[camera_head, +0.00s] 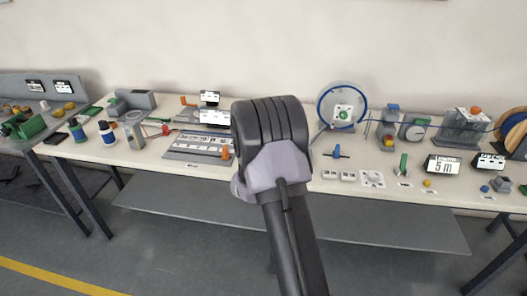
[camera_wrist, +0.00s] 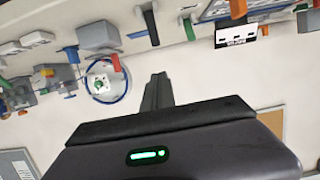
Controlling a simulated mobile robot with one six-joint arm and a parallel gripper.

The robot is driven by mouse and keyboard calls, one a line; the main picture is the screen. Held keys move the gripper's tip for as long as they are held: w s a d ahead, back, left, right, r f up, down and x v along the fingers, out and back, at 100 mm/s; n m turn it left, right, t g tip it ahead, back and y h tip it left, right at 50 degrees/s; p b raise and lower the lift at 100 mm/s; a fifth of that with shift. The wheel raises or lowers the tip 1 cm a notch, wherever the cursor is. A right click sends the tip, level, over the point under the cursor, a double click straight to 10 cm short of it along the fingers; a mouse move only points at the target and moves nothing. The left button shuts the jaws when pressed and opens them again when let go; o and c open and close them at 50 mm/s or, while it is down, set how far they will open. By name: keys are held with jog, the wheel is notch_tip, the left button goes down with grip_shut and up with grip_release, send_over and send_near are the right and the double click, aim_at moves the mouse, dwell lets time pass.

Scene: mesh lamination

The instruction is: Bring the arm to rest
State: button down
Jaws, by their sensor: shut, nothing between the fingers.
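My gripper (camera_wrist: 158,80) shows in the wrist view with its fingers together and nothing between them. Its dark body with a green light fills the bottom of that view. In the head view my arm rises in the middle of the picture, in front of the workbench (camera_head: 150,160), and my fingers cannot be made out there. The wrist view shows the bench scene upside down, with the fingers in front of the pale wall and apart from the bench items. A blue-rimmed reel (camera_head: 342,107) stands at the back of the bench, and also shows in the wrist view (camera_wrist: 103,84).
My arm hides the bench's middle. To its left lie a grey board with labels (camera_head: 197,146), bottles (camera_head: 107,132) and an orange cone (camera_head: 226,153). To its right are a 5 m sign (camera_head: 442,166) and several small devices. A second table (camera_head: 28,146) stands left.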

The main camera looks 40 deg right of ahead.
dwell(0.4)
jog(key=s+a+r+n+y, duration=0.1)
jog(key=a+r+y, duration=0.2)
jog(key=a+r, duration=0.35)
jog(key=s+a+r+n+t+y, duration=0.1)
jog(key=s+a+r+y, duration=0.15)
jog(key=a, duration=0.65)
jog(key=s+a+r+y, duration=0.1)
jog(key=a+r+y, duration=0.2)
jog(key=a+r, duration=0.3)
jog(key=s+a+n+g+y, duration=0.1)
jog(key=s+a, duration=0.4)
jog(key=s, duration=0.4)
jog(key=s+a+n+g+y, duration=0.1)
jog(key=s+a+g+y, duration=0.1)
jog(key=s+a, duration=0.4)
jog(key=s+a+n+g+y, duration=0.1)
jog(key=s+a, duration=0.5)
jog(key=s, duration=0.6)
jog(key=shift+s+a+f+g+b, duration=0.25)
jog(key=shift+s+g+b, duration=0.05)
jog(key=shift+g+b, duration=0.15)
jog(key=shift+y, duration=0.25)
